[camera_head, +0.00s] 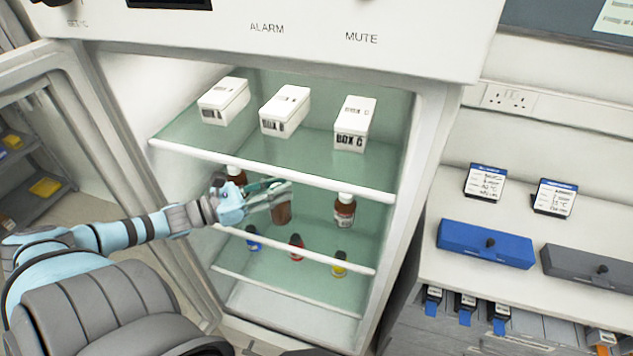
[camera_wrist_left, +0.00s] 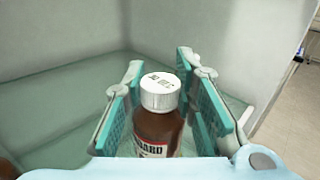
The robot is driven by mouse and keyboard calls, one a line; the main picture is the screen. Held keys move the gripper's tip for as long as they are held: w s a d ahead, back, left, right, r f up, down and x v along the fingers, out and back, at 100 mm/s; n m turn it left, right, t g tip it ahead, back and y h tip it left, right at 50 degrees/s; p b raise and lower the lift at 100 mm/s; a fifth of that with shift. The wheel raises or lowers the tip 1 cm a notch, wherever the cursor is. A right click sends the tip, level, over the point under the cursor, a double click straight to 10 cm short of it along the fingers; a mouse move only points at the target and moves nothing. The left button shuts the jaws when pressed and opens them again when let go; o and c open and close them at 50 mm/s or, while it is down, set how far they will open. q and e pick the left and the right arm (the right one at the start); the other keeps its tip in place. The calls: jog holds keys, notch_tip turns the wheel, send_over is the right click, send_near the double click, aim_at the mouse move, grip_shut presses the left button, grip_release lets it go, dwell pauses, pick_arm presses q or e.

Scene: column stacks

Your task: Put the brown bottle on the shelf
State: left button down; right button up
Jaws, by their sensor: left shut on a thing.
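A brown bottle (camera_head: 281,211) is between the fingers of my left gripper (camera_head: 268,190), inside the open cabinet at the middle glass shelf (camera_head: 310,252). In the left wrist view the bottle (camera_wrist_left: 157,132) stands upright with a white cap and a label, and the teal finger pads of the gripper (camera_wrist_left: 163,85) flank it. The gripper is shut on it. I cannot tell whether its base touches the shelf. Another brown bottle (camera_head: 236,175) stands behind the gripper to the left, partly hidden. A third brown bottle (camera_head: 344,211) stands to the right. My right gripper is not in view.
White boxes (camera_head: 284,110) stand on the upper shelf (camera_head: 270,170), close above my gripper. Small bottles with blue, red and yellow (camera_head: 340,262) stand on the lower shelf. The open cabinet door is left. A counter (camera_head: 450,280) with a blue case (camera_head: 485,244) is right.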

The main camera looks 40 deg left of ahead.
pick_arm(q)
jog(key=b+x, duration=0.1)
jog(key=x, duration=0.1)
jog(key=shift+w+d, duration=0.25)
jog(key=shift+w, duration=0.05)
jog(key=w+d+f+b, duration=0.3)
jog(key=w+b, duration=0.1)
jog(key=w, duration=0.1)
jog(key=shift+w+b, duration=0.25)
jog(key=shift+b, duration=0.05)
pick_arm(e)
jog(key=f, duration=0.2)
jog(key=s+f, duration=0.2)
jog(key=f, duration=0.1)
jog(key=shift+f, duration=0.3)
pick_arm(q)
jog(key=shift+d+f, duration=0.1)
jog(key=c, duration=1.3)
grip_release()
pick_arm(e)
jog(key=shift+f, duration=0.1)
